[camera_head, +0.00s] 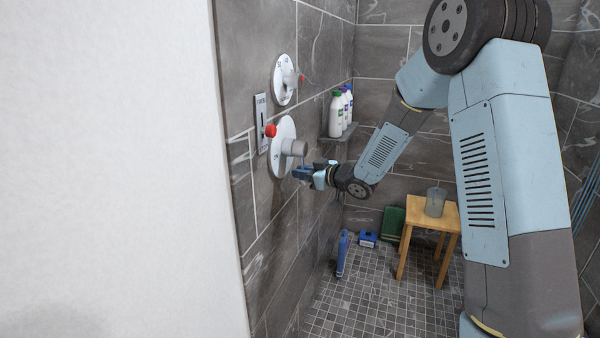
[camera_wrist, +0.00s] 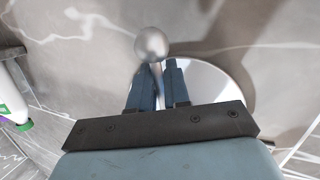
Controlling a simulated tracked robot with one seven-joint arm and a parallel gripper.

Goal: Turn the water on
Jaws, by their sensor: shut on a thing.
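The lower shower control has a round pale plate (camera_head: 279,160) on the left wall and a thick grey knob (camera_head: 294,148) standing out from it. My gripper (camera_head: 303,172) is just below and right of this knob. In the wrist view, the two blue fingers of my gripper (camera_wrist: 160,85) are shut on a thin handle of the control, which is mostly hidden between them. A silver ball end (camera_wrist: 152,44) shows beyond the fingertips, and the plate (camera_wrist: 222,85) lies behind. No running water shows.
Above is a second round control (camera_head: 283,82) with a red tip. A red ball (camera_head: 270,130) sits by a narrow wall panel (camera_head: 260,108). Bottles (camera_head: 337,115) stand on a corner shelf (camera_head: 334,138). A wooden stool (camera_head: 443,214) bears a grey cup (camera_head: 435,203).

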